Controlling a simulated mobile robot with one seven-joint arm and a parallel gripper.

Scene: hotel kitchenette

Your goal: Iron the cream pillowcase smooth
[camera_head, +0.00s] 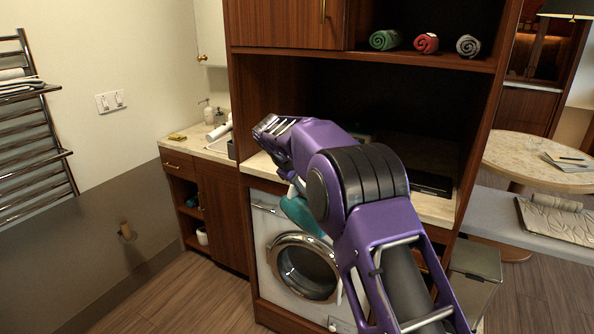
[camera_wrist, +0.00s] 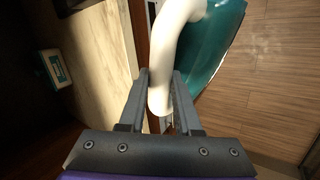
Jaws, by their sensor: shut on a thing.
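My gripper (camera_wrist: 159,100) is shut on the white handle of a teal iron (camera_wrist: 222,40) in the wrist view. In the head view the iron's teal body (camera_head: 304,216) hangs in front of the counter edge, above the washing machine door, partly hidden by my purple arm. A wrinkled cream cloth (camera_head: 548,219), which looks like the pillowcase, lies on a flat board or mat on the grey bench at the far right, well apart from the iron. My gripper's fingers are mostly hidden in the head view.
A washing machine (camera_head: 268,240) stands under the counter (camera_head: 433,207). A dark flat device (camera_head: 431,184) lies on that counter. Rolled towels (camera_head: 426,43) sit on the shelf above. A grey bin (camera_head: 474,258) stands beside the cabinet, before the bench (camera_head: 490,212). A round table (camera_head: 515,152) is behind. Floor at lower right is clear.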

